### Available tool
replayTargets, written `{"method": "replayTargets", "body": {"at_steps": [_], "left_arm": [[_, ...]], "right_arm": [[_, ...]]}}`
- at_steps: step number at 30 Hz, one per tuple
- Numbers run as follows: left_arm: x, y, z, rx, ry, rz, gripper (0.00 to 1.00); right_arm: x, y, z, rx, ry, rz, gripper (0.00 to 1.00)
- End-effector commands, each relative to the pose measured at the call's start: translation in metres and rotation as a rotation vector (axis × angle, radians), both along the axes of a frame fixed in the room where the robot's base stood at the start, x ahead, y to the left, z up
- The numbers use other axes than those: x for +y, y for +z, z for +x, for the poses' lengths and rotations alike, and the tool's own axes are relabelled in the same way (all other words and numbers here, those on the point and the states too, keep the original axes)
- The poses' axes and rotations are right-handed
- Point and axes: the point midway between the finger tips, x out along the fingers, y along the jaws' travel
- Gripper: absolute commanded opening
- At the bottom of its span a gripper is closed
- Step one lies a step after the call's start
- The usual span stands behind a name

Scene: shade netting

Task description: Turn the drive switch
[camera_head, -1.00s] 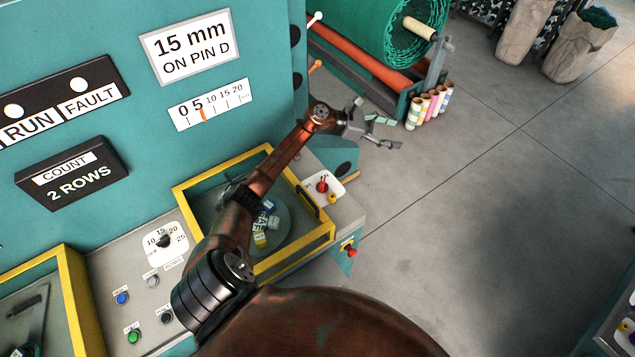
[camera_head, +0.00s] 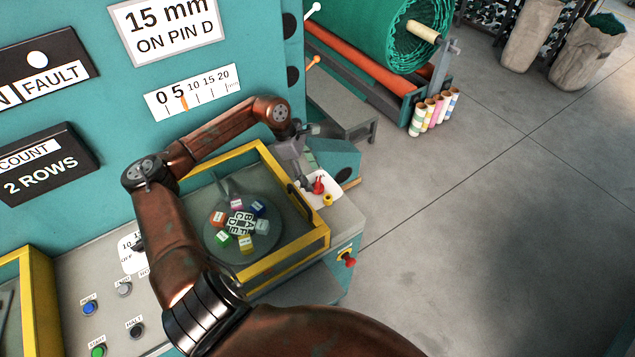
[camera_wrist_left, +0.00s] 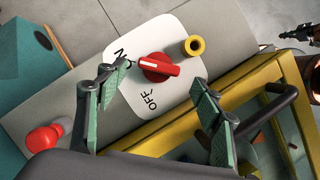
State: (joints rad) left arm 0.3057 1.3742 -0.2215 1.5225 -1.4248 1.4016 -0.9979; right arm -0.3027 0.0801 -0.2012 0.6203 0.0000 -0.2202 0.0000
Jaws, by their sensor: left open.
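The drive switch is a red rotary knob (camera_head: 318,186) on a white plate (camera_head: 325,194) at the right end of the machine's ledge. My left gripper (camera_head: 303,168) is open above the plate, close to the knob. In the left wrist view its two green-padded fingers (camera_wrist_left: 160,88) stand apart, with the knob appearing between and slightly past the tips. I see no clear contact.
A yellow ring-shaped part (camera_wrist_left: 194,46) sits beside the knob. A yellow-framed cover (camera_head: 318,240) with a dark handle (camera_head: 300,196) is close by. Another red knob (camera_wrist_left: 45,137) stands left in the wrist view. A teal block (camera_head: 335,160) lies behind; open floor is to the right.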

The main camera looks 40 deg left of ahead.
Motion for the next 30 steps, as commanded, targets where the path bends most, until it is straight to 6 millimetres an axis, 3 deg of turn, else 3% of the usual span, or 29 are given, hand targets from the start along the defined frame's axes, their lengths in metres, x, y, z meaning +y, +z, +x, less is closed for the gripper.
{"method": "replayTargets", "body": {"at_steps": [7,18,30], "left_arm": [[-0.012,-0.028,0.007,-0.002,-0.001,-0.002,0.61],[-0.015,-0.035,0.01,-0.003,-0.005,-0.001,0.61],[-0.016,-0.035,0.01,-0.002,-0.005,-0.001,0.34]], "right_arm": [[-0.004,0.005,0.001,0.0,0.001,-0.004,0.0],[-0.004,0.005,0.003,-0.003,0.0,-0.004,0.0],[0.004,0.004,0.003,-0.005,-0.003,0.004,0.0]]}}
